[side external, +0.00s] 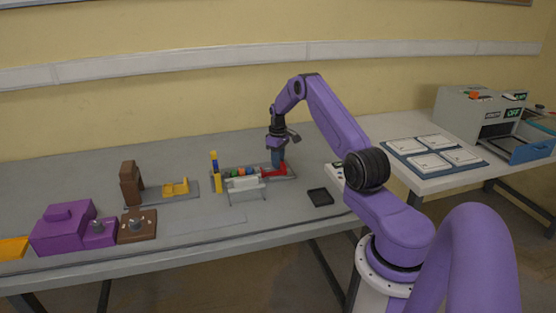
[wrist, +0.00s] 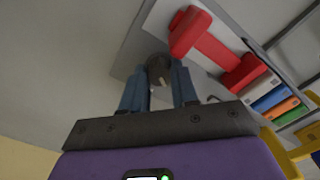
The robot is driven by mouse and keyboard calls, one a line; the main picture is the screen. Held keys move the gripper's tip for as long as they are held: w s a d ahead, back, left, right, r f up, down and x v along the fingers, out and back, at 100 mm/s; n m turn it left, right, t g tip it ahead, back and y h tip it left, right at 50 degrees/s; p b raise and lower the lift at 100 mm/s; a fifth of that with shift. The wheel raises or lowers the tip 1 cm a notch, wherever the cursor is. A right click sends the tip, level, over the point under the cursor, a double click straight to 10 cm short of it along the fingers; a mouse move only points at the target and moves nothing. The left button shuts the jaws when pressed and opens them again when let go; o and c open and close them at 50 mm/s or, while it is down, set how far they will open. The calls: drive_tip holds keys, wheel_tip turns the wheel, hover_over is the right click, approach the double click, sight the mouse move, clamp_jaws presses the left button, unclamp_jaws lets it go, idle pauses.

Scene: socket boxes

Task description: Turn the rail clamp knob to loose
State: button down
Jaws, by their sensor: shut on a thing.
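My gripper (side external: 277,160) points down over the right end of a grey fixture plate (side external: 286,177) on the bench. In the wrist view my gripper's two blue fingers (wrist: 160,80) are closed on the sides of a dark round knob (wrist: 158,67). A pale line shows on the knob, but its setting is too small to read. The knob is hidden by the fingers in the side view. A red clamp part (wrist: 208,38) lies beside the knob. It also shows in the side view (side external: 274,171) at the fingertips.
Coloured terminal blocks (wrist: 268,97) sit along the rail past the red part. A yellow and blue post (side external: 215,172) stands left of the fixture, and a white stand (side external: 246,184) is in front. A black tray (side external: 320,197) lies at right. Purple boxes (side external: 64,229) are far left.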

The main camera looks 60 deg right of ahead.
drive_tip(key=shift+n, duration=0.8)
drive_tip(key=c, duration=0.9)
unclamp_jaws()
drive_tip(key=shift+o, duration=0.2)
wheel_tip(320, 180, up, 17)
drive_tip(key=shift+r, duration=0.2)
